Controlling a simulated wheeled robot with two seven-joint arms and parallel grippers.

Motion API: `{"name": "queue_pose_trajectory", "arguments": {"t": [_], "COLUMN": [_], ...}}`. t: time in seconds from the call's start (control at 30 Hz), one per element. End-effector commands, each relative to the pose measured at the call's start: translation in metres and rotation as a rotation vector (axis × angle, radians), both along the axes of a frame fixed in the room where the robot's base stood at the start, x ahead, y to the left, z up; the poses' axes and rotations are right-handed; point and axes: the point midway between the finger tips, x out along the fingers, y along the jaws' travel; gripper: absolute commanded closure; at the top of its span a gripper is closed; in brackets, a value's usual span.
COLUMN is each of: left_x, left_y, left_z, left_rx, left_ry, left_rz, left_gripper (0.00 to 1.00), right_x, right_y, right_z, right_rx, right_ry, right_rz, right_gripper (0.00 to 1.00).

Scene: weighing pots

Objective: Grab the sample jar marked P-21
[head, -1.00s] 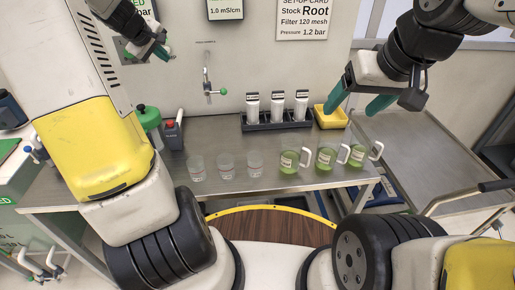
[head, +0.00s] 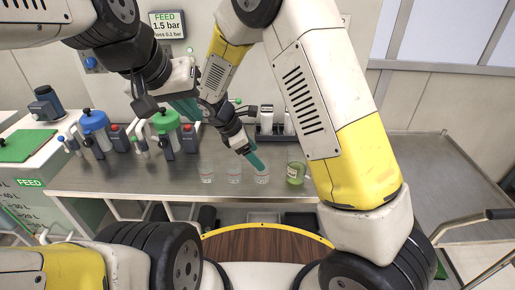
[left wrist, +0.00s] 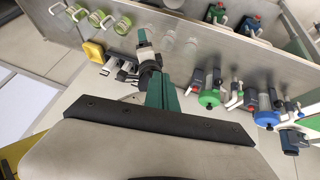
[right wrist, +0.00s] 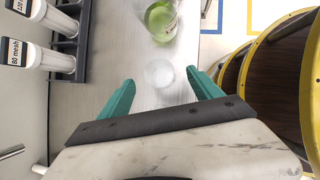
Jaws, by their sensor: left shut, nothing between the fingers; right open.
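Three clear glass jars stand in a row on the steel bench: left (head: 207,173), middle (head: 233,173) and right (head: 262,177). A green-filled labelled jar (head: 295,173) is to their right. I cannot read P-21 on any label. My right gripper (head: 256,160) is low over the right clear jar. In the right wrist view its open fingers (right wrist: 160,92) point toward a clear jar (right wrist: 160,74), with a green jar (right wrist: 161,20) beyond. My left gripper (head: 187,108) is shut and empty, higher up. Its fingers also show in the left wrist view (left wrist: 160,92).
A black rack (right wrist: 68,45) with white filter cartridges stands behind the jars. Blue-lidded (head: 94,122) and green-lidded (head: 166,122) devices are at left.

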Motion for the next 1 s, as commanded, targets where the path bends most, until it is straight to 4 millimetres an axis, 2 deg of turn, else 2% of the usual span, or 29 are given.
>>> {"name": "queue_pose_trajectory", "arguments": {"t": [0.03, 0.23, 0.73, 1.0], "left_x": [-0.008, -0.020, -0.019, -0.019], "left_y": [-0.002, -0.002, -0.002, -0.002], "left_z": [-0.002, -0.007, -0.007, -0.007], "left_rx": [0.012, 0.035, 0.034, 0.034], "left_ry": [-0.002, 0.000, 0.000, 0.000], "left_rz": [-0.020, -0.046, -0.044, -0.044], "left_gripper": [1.00, 1.00, 1.00, 1.00], "right_x": [0.001, 0.004, 0.014, 0.016], "right_y": [0.006, 0.011, -0.026, -0.030], "right_z": [-0.011, -0.029, -0.080, -0.088], "right_rx": [-0.030, -0.077, -0.076, -0.073], "right_ry": [0.013, 0.030, 0.031, 0.029], "right_rz": [0.041, 0.109, 0.107, 0.106], "right_gripper": [0.26, 0.26, 0.26, 0.26]}}
